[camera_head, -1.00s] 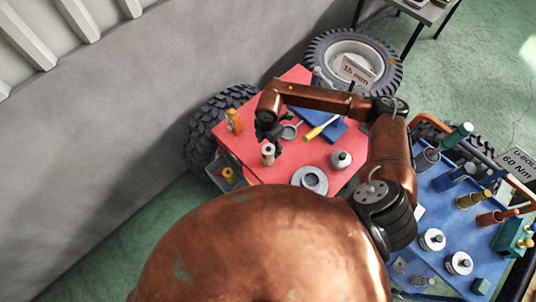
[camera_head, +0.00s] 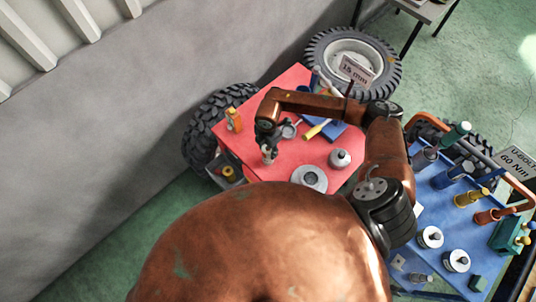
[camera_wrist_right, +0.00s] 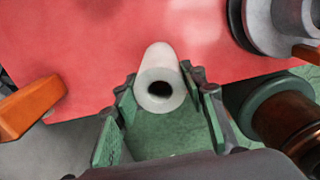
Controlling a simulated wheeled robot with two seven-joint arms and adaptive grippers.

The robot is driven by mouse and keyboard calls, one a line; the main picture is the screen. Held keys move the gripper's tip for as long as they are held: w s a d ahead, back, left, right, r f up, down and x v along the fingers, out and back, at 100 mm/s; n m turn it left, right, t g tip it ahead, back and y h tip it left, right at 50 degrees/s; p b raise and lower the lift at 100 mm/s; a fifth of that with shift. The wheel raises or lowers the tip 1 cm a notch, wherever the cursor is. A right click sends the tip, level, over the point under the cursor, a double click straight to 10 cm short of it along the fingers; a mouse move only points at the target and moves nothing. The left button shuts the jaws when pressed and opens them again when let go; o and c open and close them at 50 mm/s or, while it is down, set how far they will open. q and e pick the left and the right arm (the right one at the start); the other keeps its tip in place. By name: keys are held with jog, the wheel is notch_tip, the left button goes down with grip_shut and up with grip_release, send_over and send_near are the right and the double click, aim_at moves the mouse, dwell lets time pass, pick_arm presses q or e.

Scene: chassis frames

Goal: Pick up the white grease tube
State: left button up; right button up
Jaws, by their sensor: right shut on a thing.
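The white grease tube (camera_head: 267,157) stands near the front left edge of the red work surface (camera_head: 300,150). It shows pale, with a dark round hole in its end, in the right wrist view (camera_wrist_right: 158,62). My right gripper (camera_head: 268,143) reaches down over it from the arm bent across the surface. Its green-padded fingers (camera_wrist_right: 163,95) are shut on the tube, one on each side. I cannot tell whether the tube's base touches the surface. My left gripper is not in view.
An orange bottle (camera_head: 234,120) stands left of the tube. A grey ring-shaped part (camera_head: 309,178), a grey knobbed part (camera_head: 340,159) and a yellow-handled tool (camera_head: 316,129) lie to the right. A blue cart (camera_head: 440,215) with several parts stands at right.

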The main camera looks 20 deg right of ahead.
grip_shut()
jog(key=shift+r, duration=0.1)
dwell(0.3)
